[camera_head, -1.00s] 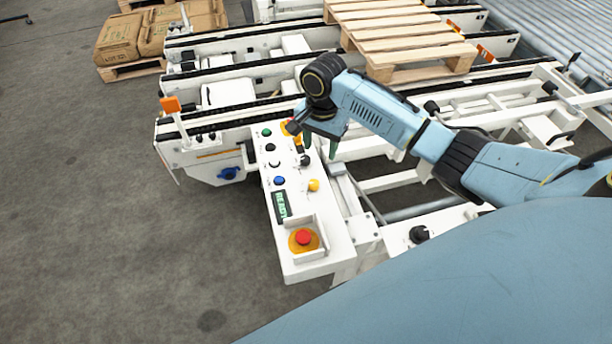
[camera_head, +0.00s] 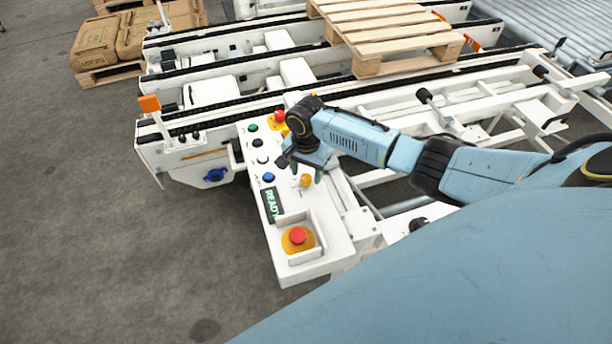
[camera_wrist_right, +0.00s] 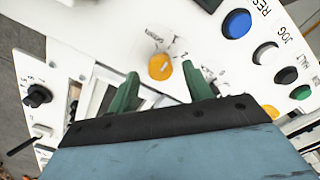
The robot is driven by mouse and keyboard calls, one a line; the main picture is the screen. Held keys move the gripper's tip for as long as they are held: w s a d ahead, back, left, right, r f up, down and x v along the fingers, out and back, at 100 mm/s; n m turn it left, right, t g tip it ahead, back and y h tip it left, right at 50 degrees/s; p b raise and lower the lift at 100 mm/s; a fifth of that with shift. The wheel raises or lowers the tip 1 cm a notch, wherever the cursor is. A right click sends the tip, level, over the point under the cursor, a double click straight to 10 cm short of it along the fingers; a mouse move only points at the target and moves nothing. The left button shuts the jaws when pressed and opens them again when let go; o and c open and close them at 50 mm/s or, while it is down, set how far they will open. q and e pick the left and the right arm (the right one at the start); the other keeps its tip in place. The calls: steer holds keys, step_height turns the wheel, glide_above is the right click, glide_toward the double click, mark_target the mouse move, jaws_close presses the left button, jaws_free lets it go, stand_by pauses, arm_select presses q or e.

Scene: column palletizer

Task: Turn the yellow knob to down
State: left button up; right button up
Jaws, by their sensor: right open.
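The yellow knob (camera_head: 306,181) is on the white control panel (camera_head: 326,249), right of the blue button. In the right wrist view the yellow knob (camera_wrist_right: 160,67) sits on a pale round dial with small dark lettering. My right gripper (camera_head: 305,173) is over the panel at the knob. In the wrist view its two green fingers (camera_wrist_right: 160,72) are apart, with the knob between their tips. I cannot tell whether they touch it. The knob's pointing direction is too unclear to read. My left gripper is not in view.
A red emergency stop (camera_head: 297,236) stands in a raised guard at the panel's near end. The blue button (camera_head: 268,177) and a green READY display (camera_head: 271,205) are close left of the knob. A black selector (camera_wrist_right: 37,96) shows in the wrist view. Conveyor rails lie behind.

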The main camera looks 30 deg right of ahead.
steer(key=shift+f, duration=0.7)
steer(key=c, duration=1)
steer(key=shift+o, duration=0.2)
steer(key=shift+r+n+p, duration=0.15)
steer(key=shift+n+p, duration=0.5)
steer(key=shift+n, duration=0.05)
steer(key=shift+n+p, duration=0.85)
steer(key=shift+n, duration=0.35)
steer(key=shift+n+p, duration=0.55)
steer(key=shift+n, duration=0.65)
steer(key=shift+n+p, duration=0.45)
steer(key=shift+n, duration=0.95)
